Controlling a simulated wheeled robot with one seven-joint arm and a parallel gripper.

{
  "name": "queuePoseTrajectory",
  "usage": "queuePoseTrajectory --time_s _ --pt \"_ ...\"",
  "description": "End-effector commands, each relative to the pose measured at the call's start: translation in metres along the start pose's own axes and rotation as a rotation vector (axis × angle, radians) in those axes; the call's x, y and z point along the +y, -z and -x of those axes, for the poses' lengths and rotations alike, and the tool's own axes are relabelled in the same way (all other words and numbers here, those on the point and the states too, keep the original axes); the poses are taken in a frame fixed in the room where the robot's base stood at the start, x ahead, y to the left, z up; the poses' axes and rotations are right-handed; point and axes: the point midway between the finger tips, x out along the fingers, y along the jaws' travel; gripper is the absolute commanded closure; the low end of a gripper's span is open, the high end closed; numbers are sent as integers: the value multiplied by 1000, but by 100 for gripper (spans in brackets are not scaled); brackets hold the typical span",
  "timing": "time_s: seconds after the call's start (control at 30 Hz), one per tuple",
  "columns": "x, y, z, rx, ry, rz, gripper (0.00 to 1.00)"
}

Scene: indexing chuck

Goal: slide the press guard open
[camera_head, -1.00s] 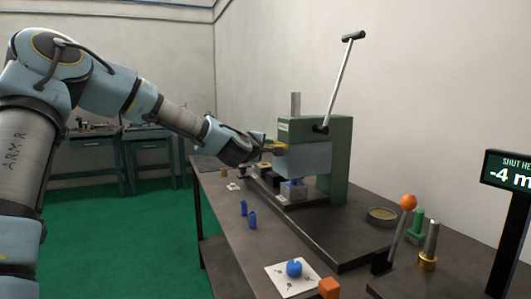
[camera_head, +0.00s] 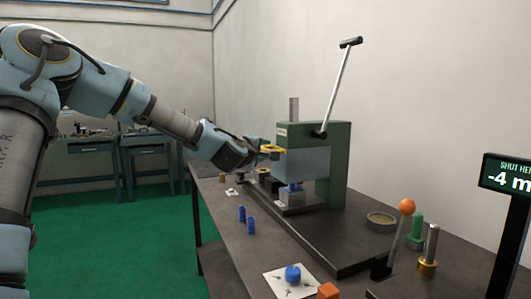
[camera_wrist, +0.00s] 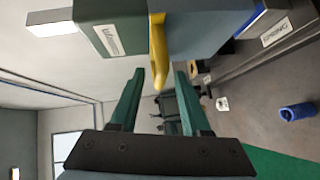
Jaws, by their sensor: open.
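The press (camera_head: 338,165) is a green frame on the bench with a long lever slanting up. Its guard (camera_head: 308,162) is a grey-blue panel at the front, with a yellow handle (camera_head: 271,149) sticking out to the left. My gripper (camera_head: 255,153) is at the handle's left side. In the wrist view my gripper (camera_wrist: 159,76) is open, its two green fingers apart. The yellow handle (camera_wrist: 157,48) lies ahead, its lower end at the gap between the fingertips. I cannot tell whether a finger touches it.
A white card (camera_head: 290,280) with a blue part and an orange block (camera_head: 328,291) lie nearer. A round dish (camera_head: 381,220) and an orange-knobbed lever (camera_head: 402,225) are at right.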

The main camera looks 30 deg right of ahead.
Motion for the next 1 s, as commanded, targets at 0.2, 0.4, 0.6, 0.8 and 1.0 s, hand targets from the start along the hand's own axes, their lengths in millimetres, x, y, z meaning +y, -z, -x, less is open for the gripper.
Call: queuePoseTrajectory --time_s 0.2,0.4,0.6,0.8,1.0 --pt "-3 1 45 4 1 -6 53" --pt "0 1 77 3 0 -6 53" --pt "-1 1 91 2 1 -3 53" --pt "-1 0 92 2 0 -1 53" --pt "-1 0 92 2 0 -1 53"
